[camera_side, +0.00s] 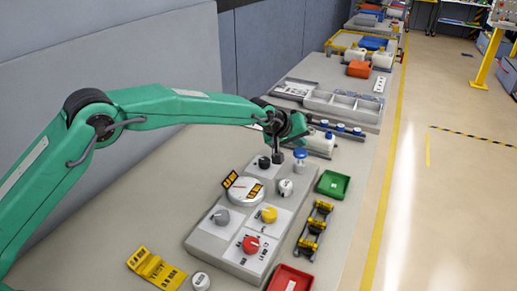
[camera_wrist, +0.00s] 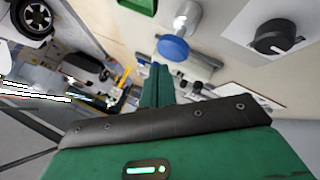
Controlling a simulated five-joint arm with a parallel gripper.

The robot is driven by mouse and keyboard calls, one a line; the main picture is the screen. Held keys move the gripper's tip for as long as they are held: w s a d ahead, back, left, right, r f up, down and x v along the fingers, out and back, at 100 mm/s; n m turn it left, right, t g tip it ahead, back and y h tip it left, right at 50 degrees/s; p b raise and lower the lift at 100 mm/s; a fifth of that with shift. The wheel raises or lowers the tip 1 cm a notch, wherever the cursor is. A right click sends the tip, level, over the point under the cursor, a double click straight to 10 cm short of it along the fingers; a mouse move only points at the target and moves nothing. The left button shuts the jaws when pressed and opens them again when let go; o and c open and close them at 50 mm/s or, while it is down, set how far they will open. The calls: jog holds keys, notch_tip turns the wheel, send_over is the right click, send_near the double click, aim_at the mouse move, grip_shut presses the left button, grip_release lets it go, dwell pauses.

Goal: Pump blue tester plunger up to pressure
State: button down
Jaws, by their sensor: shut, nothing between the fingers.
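The blue tester plunger (camera_side: 300,154) stands upright at the far end of the grey panel, its round blue cap on top. The cap also shows in the wrist view (camera_wrist: 173,48), just past my fingertips. My gripper (camera_side: 278,158) is shut and empty, pointing down, just left of the plunger in the side view. In the wrist view its fingers (camera_wrist: 156,72) lie together close to the cap; I cannot tell whether they touch it. The plunger's shaft is mostly hidden under the cap in the wrist view.
The panel carries a black knob (camera_side: 264,162), a white knob (camera_side: 285,187), a round white gauge (camera_side: 243,190), and grey, yellow (camera_side: 268,215) and red (camera_side: 251,244) knobs. A green tray (camera_side: 333,184) is to the right. White containers (camera_side: 320,144) stand behind the plunger.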

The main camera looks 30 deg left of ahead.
aim_at(298, 153)
jog(key=shift+r, duration=0.1)
jog(key=shift+r, duration=2.45)
